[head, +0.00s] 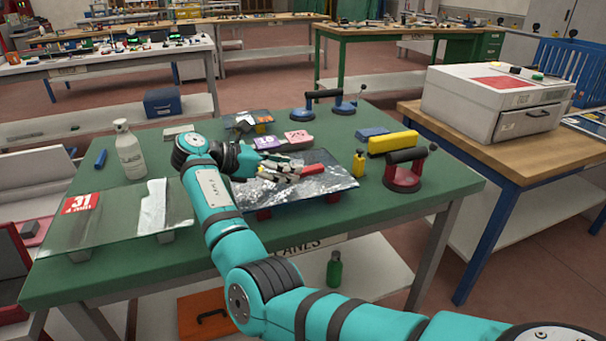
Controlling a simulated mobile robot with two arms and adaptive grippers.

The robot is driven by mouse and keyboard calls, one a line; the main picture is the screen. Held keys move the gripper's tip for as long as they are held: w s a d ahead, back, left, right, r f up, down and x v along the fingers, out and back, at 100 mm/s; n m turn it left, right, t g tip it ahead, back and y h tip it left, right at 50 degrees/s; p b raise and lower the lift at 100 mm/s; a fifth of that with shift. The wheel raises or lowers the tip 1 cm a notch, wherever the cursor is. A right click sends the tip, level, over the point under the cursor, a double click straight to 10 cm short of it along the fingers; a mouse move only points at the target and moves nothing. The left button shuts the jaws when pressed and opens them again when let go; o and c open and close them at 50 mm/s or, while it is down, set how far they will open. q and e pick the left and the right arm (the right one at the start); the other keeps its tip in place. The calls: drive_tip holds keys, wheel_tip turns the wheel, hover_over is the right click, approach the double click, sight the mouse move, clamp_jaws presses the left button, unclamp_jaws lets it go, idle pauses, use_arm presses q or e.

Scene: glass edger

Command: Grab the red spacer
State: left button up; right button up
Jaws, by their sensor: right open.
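A small red piece (313,169), which looks like the red spacer, shows at the fingertips of my right gripper (295,169), above or on the dark reflective glass pane (318,186). My right gripper is open, with its fingers beside the red piece. I cannot tell whether they touch it, and the fingers hide part of it. Other red blocks show under the pane's front edge, one at the left (264,214) and one at the right (333,198). My left gripper is out of view.
On the green table (375,215) stand a spray bottle (129,150), a clear pane (115,218) marked 31, a red-based suction lifter (404,175), a yellow block (393,142) and a small yellow bottle (359,162). Blue-based lifters (335,106) stand at the back.

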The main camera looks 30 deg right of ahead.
sight(307, 169)
drive_tip(key=x, duration=0.4)
drive_tip(key=shift+w+b, duration=0.2)
drive_tip(key=shift+b, duration=0.2)
drive_tip(key=shift+s+d+f, duration=0.15)
drive_tip(key=shift+s+d, duration=0.05)
drive_tip(key=shift+d, duration=0.3)
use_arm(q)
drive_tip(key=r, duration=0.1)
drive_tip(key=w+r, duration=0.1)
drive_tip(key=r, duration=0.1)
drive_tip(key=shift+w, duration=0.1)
